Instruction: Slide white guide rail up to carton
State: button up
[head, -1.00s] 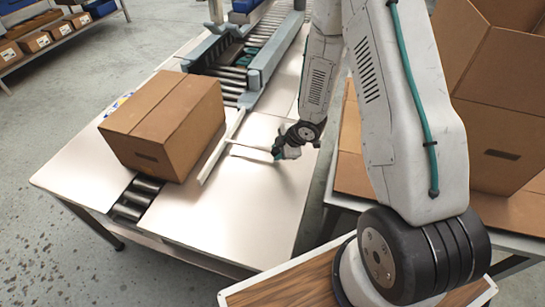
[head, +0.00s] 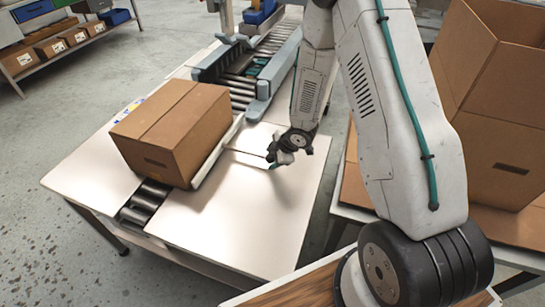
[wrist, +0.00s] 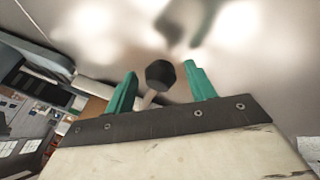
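The brown carton (head: 170,135) sits closed on the table, over the roller strip. The white guide rail (head: 217,154) stands along its right side, very close; I cannot tell whether they touch. A thin rod (head: 246,157) runs from the rail toward my gripper (head: 273,160), which is low over the table to the right of the rail. In the wrist view, my gripper's two green fingers (wrist: 161,88) are apart. A black knob (wrist: 160,73) on a pale stem shows between them, with a gap on each side.
A roller conveyor with grey-blue side guides (head: 262,85) lies behind the carton. Rollers (head: 146,200) show at the table's front. The white tabletop (head: 235,220) is clear in front of my gripper. Open cartons (head: 497,150) stand at the right.

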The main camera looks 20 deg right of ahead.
jog(key=v, duration=0.7)
jog(key=shift+s+r, duration=0.25)
jog(key=shift+r, duration=0.05)
jog(key=shift+d, duration=0.15)
jog(key=s+d+f+m+g+h, duration=0.2)
jog(key=s+d+m, duration=0.1)
jog(key=d, duration=0.1)
jog(key=s+d+r+m+g+h, duration=0.4)
jog(key=s+r+m, duration=0.4)
jog(key=r, duration=0.4)
jog(key=s+a+r+m+y, duration=0.1)
jog(key=s+a+r, duration=0.2)
jog(key=s+r, duration=0.3)
jog(key=s+a+r+m+t+y, duration=0.1)
jog(key=s+a+r+m, duration=0.1)
jog(key=s+a+r, duration=0.2)
jog(key=s+a+r+m+t, duration=0.1)
jog(key=s+a+r, duration=0.3)
jog(key=s+r, duration=0.6)
notch_tip(320, 180, up, 3)
jog(key=shift+m+y, duration=0.4)
